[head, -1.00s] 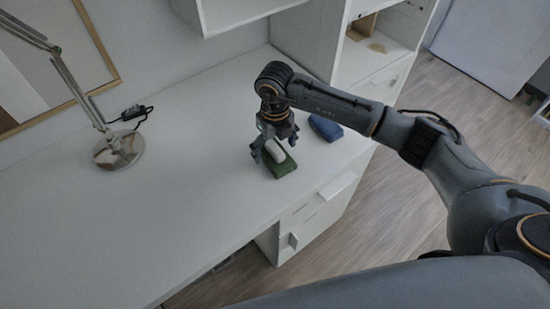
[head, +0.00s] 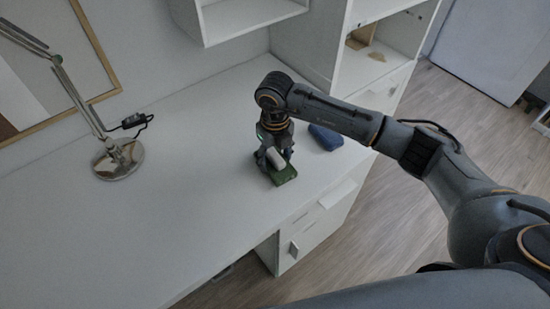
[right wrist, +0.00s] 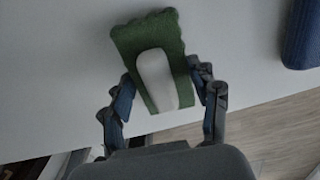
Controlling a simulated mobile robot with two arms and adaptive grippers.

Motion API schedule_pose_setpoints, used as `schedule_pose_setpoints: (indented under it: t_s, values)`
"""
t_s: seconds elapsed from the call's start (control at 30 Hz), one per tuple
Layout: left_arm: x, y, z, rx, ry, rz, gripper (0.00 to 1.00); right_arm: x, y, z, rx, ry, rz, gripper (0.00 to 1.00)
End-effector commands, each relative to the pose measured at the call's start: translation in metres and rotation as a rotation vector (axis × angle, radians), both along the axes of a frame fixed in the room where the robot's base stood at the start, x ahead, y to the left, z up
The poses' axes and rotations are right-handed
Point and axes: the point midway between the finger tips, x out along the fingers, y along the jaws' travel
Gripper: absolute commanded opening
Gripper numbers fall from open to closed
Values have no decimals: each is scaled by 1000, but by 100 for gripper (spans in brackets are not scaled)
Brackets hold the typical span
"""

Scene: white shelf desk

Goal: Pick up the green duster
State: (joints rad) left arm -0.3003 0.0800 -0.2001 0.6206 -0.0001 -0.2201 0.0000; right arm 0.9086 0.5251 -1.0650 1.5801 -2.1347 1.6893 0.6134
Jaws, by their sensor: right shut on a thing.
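The green duster (head: 286,175) has a white handle on top and is at the right part of the white desk, near its front edge. My right gripper (head: 273,160) is above it, pointing down, with its fingers shut on the duster. In the right wrist view the duster (right wrist: 124,42) lies between the two fingers (right wrist: 161,97), one on each side of the white handle end. I cannot tell whether the duster is clear of the desk surface. My left gripper is not in view.
A blue duster-like block (head: 325,137) lies behind and right of the green one; it also shows in the right wrist view (right wrist: 302,35). A desk lamp (head: 118,160) stands at the left. A white shelf unit (head: 372,70) rises behind. The desk's middle (head: 190,200) is clear.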

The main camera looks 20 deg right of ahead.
Motion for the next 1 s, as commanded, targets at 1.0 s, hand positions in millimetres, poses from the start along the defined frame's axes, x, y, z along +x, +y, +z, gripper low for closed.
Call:
schedule_pose_setpoints:
  t_s: [1.0]
  values:
    - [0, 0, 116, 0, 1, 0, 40, -136, 25, 124, 0, 0, 0, 29]
